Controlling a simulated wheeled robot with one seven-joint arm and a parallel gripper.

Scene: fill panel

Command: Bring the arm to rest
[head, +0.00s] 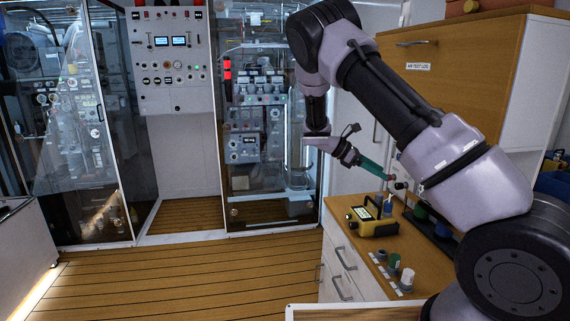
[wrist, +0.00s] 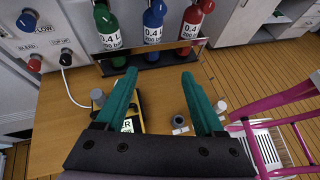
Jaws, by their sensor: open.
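My gripper (head: 378,170) has teal fingers and is raised over the wooden counter (head: 350,208) in the head view. My arm reaches in from the lower right, bends high up and comes down to the gripper. In the wrist view the two fingers of my gripper (wrist: 159,74) stand wide apart. Nothing is between them except the view of the counter below. The gripper holds nothing.
Green (wrist: 107,27), blue (wrist: 153,22) and red (wrist: 192,22) bottles stand in a rack. A pink-framed chair (wrist: 262,150) is at right. The plank floor (head: 190,275) is clear.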

